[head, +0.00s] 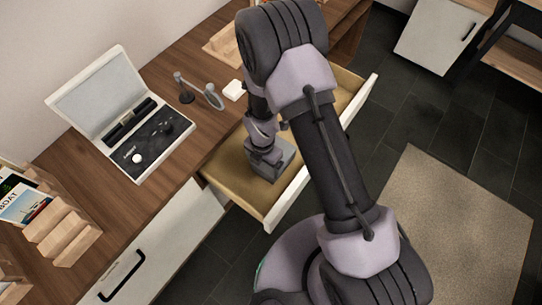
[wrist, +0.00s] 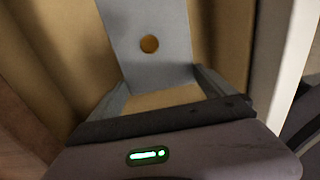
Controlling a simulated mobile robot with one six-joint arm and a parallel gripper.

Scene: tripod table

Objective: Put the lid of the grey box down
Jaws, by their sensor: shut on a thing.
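The grey box (head: 158,139) stands on the desk at the left in the head view, with its lid (head: 100,88) raised and leaning back. Its dark lining holds a black cylinder, a round white piece and a dark piece. My gripper (head: 266,153) is down in the open drawer, well to the right of the box and away from the lid. It is shut on a grey piece (head: 287,160). In the wrist view this grey piece (wrist: 150,70) is a flat plate with a round orange-brown spot, between the fingers of my gripper (wrist: 160,78). My arm hides part of the drawer.
The open drawer (head: 290,203) juts out from the desk (head: 196,160). A small grey stand (head: 213,97) and a white block (head: 234,90) are between box and arm. A wooden rack with books (head: 66,232) is at the lower left. A rug (head: 455,220) lies on the floor.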

